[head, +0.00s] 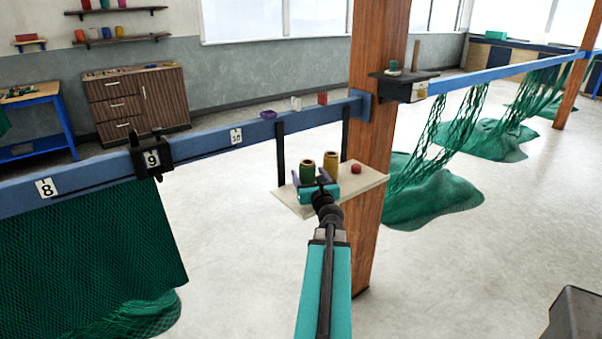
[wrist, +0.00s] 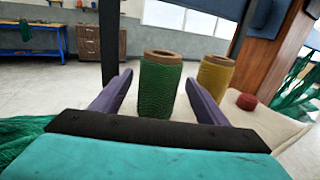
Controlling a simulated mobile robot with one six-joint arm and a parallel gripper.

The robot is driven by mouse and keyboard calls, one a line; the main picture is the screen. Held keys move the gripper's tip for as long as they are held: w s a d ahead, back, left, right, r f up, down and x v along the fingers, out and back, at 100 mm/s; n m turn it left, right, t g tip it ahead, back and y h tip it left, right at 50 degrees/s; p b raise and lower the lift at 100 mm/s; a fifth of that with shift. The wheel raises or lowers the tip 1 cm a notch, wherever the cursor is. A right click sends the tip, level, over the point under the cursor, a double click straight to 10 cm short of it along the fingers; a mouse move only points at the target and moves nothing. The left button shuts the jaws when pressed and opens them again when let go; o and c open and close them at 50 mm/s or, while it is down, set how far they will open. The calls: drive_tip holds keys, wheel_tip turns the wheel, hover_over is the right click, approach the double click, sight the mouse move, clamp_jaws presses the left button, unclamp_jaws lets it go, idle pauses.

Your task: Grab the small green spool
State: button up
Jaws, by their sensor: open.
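A green spool (wrist: 160,88) with a brown core stands upright on a small pale shelf. It shows in the head view (head: 307,171) just beyond my gripper (head: 310,186). In the wrist view my gripper (wrist: 158,80) is open, its two purple fingers to the left and right of the green spool, with gaps on both sides. I cannot tell how far along the spool the fingertips reach. The spool's lower part is hidden behind the gripper body. Another small green item (head: 394,65) sits on the dark bracket on the post.
A yellow spool (wrist: 214,76) stands close right of the green one, with a small red item (wrist: 246,101) farther right. The pale shelf (head: 372,183) hangs from the blue rail (head: 205,146) by dark straps. A wooden post (head: 376,110) rises just behind.

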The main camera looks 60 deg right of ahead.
drive_tip(key=shift+w+d, duration=0.1)
drive_tip(key=shift+d, duration=0.35)
drive_tip(key=shift+w+a, duration=0.1)
drive_tip(key=shift+w, duration=0.1)
drive_tip(key=c, duration=1.2)
drive_tip(key=shift+r, duration=0.1)
